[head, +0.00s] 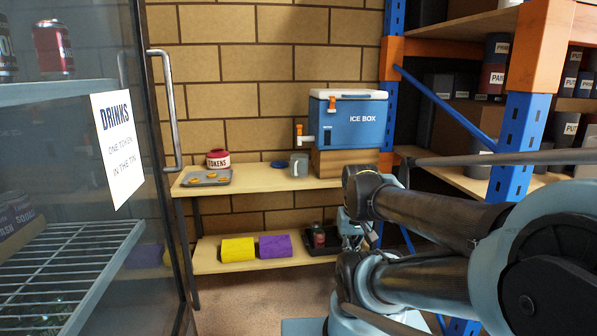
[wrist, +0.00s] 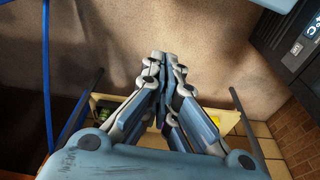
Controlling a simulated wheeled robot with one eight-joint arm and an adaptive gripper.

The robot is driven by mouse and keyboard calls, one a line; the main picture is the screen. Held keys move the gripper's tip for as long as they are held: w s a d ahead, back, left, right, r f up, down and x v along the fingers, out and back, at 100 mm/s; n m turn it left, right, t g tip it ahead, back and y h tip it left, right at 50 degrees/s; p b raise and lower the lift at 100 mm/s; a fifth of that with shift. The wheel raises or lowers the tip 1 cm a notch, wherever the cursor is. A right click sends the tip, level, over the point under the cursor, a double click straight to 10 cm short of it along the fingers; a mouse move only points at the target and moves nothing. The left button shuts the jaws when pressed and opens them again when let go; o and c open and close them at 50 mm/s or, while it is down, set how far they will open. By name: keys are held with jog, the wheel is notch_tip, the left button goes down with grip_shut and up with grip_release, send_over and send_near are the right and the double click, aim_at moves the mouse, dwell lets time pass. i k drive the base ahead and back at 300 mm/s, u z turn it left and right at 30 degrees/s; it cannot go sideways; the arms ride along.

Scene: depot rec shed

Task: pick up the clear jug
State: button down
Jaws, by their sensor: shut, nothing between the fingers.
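I cannot make out a clear jug for certain in either view. A small grey mug-like vessel (head: 299,165) with a side handle stands on the table top (head: 255,181), left of the blue ice box; I cannot tell whether it is clear. My gripper (wrist: 164,62) is shut and empty in the wrist view, its fingers together above the floor. In the head view, my arm fills the lower right and partly hides the gripper, near the right end of the lower shelf (head: 208,262).
The ice box (head: 350,122) sits on a wooden block. Left of it are a token tin (head: 218,159) and a tray (head: 190,181). Yellow (head: 238,249) and purple (head: 275,246) blocks and a dark tray with a red can (head: 319,237) are below. A glass-doored cooler stands left, blue-orange racking right.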

aim_at(300, 162)
jog(key=u, duration=0.15)
jog(key=i, duration=0.75)
jog(key=u, duration=1.1)
